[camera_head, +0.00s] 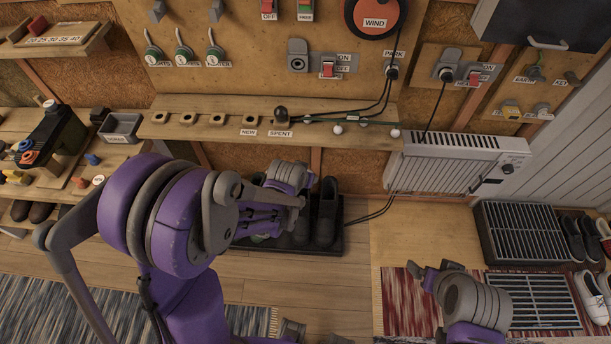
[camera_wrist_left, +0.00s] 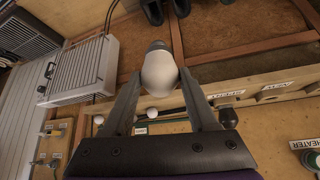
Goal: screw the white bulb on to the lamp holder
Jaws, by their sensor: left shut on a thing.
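In the left wrist view the white bulb (camera_wrist_left: 159,75) sits between the fingertips of my left gripper (camera_wrist_left: 160,82), which is shut on it. Its rounded white part faces the camera and its grey base points away. In the head view my left arm covers this area, and I cannot make out the bulb there. My right arm (camera_head: 470,300) is at the lower right of the head view, and its jaws are too unclear to tell open from shut. I cannot pick out the lamp holder with certainty; thin dark cables (camera_head: 372,112) run along the wall shelf.
The wall shelf (camera_head: 170,131) has holes labelled NEW and SPENT, with a dark bulb (camera_head: 281,114) at SPENT. Small white balls (camera_head: 338,129) show at its front edge. A white heater (camera_head: 440,172) hangs to the right. Dark boots (camera_head: 326,212) stand on a tray below.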

